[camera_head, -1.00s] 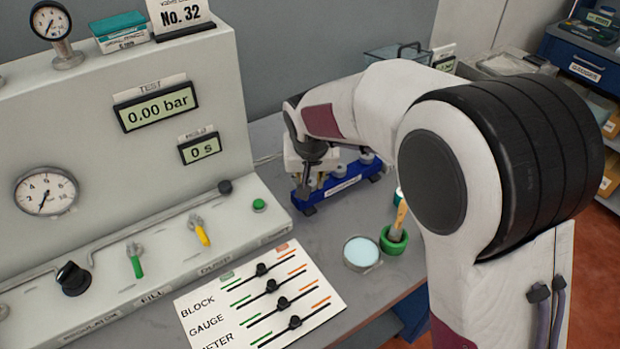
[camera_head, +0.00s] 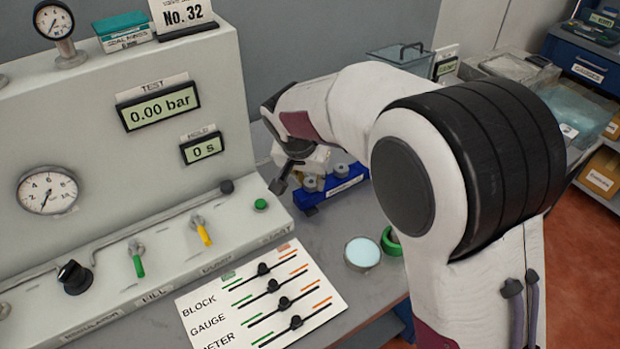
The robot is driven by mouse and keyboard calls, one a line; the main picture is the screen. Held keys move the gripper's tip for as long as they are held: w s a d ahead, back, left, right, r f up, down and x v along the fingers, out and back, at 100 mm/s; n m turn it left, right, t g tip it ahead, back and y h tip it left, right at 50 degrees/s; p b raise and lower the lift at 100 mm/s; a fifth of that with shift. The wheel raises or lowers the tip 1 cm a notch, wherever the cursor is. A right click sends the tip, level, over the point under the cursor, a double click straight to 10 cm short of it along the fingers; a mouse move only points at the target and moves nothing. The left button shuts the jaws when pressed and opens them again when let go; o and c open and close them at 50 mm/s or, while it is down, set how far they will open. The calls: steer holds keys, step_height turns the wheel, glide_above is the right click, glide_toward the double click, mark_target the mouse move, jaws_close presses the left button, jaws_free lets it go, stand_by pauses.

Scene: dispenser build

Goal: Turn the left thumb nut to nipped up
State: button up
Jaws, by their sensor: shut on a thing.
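A blue fixture (camera_head: 345,188) with a pale label stands on the bench behind the card. Two grey round knob-like pieces show on it, a left one (camera_head: 310,184) and one further right (camera_head: 341,170). I cannot tell for sure whether either is the left thumb nut. My gripper (camera_head: 281,185) is at the fixture's left end, tilted down and to the left, with its dark tip apart from the grey pieces in the picture. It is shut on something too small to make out. My arm hides the fixture's right end.
A grey test panel (camera_head: 140,190) with gauges and valve levers fills the left. A card with sliders (camera_head: 262,300), a round dish (camera_head: 362,253) and a green ring-shaped cup (camera_head: 391,241) lie in front. A clear-sided box (camera_head: 398,56) stands behind.

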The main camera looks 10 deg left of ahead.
steer(key=o, duration=1.1)
steer(key=shift+r, duration=0.1)
steer(key=v, duration=0.7)
steer(key=shift+s+r, duration=0.1)
steer(key=shift+r, duration=0.1)
steer(key=shift+n, duration=0.3)
